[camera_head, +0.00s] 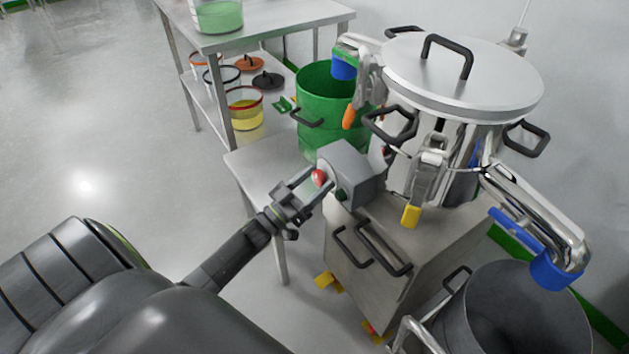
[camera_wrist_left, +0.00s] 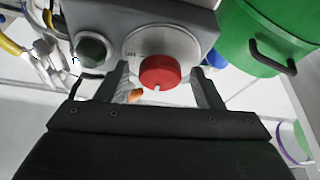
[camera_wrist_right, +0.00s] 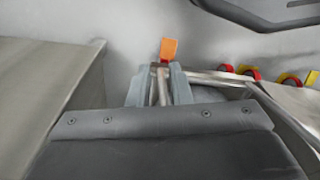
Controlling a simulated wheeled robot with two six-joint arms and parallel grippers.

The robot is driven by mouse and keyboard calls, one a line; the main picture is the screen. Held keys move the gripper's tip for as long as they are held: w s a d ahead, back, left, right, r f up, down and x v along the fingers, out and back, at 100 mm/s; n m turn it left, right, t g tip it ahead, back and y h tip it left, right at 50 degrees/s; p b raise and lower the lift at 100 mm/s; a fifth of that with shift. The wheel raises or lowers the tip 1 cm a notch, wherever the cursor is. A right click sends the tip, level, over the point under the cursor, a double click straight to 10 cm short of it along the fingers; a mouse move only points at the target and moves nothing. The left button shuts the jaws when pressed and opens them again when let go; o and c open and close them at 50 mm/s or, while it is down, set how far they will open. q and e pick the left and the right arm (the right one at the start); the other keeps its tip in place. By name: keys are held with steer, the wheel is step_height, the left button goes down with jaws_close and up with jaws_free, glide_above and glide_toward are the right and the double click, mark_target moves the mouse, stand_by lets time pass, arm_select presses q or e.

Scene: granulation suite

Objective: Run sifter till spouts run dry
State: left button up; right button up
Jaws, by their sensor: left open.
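The sifter (camera_head: 455,85) is a steel drum with a lid, standing on a steel cabinet. Its control box (camera_head: 352,178) carries a red knob (camera_wrist_left: 160,72) on a pale dial and a dark green button (camera_wrist_left: 93,52). My left gripper (camera_head: 305,190) is open, its fingers on either side of the knob; contact cannot be told. One blue-ended spout (camera_head: 344,66) hangs over a green bin (camera_head: 318,120), another (camera_head: 560,268) over a grey bin (camera_head: 520,315). No flow shows at either. My right gripper (camera_wrist_right: 158,88) shows only in its wrist view, fingers beside a narrow metal piece; grip is unclear.
A steel table (camera_head: 262,22) at the back left holds a tub of green material (camera_head: 218,16), with several tubs on its lower shelf. A low steel stand (camera_head: 262,170) is beside the control box. The floor at left is clear. An orange tab (camera_wrist_right: 168,50) is beyond my right fingers.

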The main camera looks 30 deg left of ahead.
arm_select(q)
steer(key=c, duration=1)
steer(key=shift+o, duration=0.2)
arm_select(e)
steer(key=shift+w+r, duration=0.1)
steer(key=shift+r, duration=0.05)
